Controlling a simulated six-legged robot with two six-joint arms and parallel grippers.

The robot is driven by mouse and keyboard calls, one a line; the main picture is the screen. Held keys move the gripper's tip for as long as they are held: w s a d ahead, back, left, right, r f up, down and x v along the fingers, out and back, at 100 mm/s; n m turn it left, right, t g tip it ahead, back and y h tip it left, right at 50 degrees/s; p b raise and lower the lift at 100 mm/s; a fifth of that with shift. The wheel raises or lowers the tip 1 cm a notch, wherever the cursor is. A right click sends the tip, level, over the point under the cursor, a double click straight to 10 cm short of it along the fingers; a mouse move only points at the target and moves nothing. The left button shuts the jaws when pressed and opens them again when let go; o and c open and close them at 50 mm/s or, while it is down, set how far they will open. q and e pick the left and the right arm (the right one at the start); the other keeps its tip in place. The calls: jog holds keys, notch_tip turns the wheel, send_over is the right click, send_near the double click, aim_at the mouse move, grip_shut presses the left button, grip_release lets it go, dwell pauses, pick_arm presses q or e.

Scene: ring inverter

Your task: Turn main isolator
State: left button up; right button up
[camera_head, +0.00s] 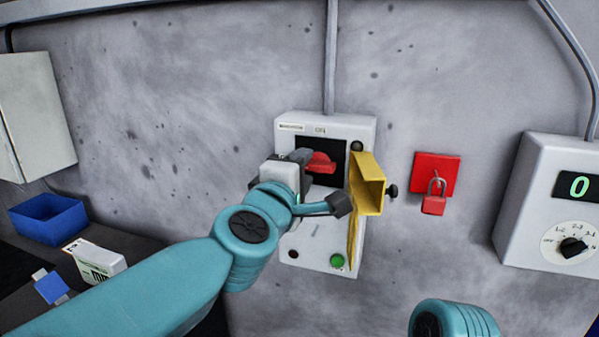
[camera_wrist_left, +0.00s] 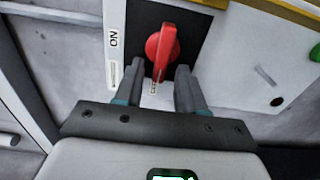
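The main isolator (camera_head: 364,135) is a pale grey wall box with a red rotary handle (camera_head: 321,163) on a black panel. The handle lies roughly level, across the panel. An "ON" label sits above it. In the left wrist view the red handle (camera_wrist_left: 162,48) points toward my gripper. My left gripper (camera_head: 307,160) reaches in from the left. Its fingers (camera_wrist_left: 157,75) are apart, one on each side of the handle's near end. Visible gaps suggest that they do not clamp it. My right gripper is out of view.
A yellow flap (camera_head: 368,185) stands out on the box's right side, close to my left wrist. A red padlock (camera_head: 433,205) hangs on a red plate (camera_head: 449,165). A white dial box (camera_head: 515,205) reads 0. A blue bin (camera_head: 48,218) stands far left.

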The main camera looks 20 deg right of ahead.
pick_arm(q)
jog(key=b+v, duration=0.1)
jog(key=v, duration=1.5)
jog(key=shift+a, duration=0.15)
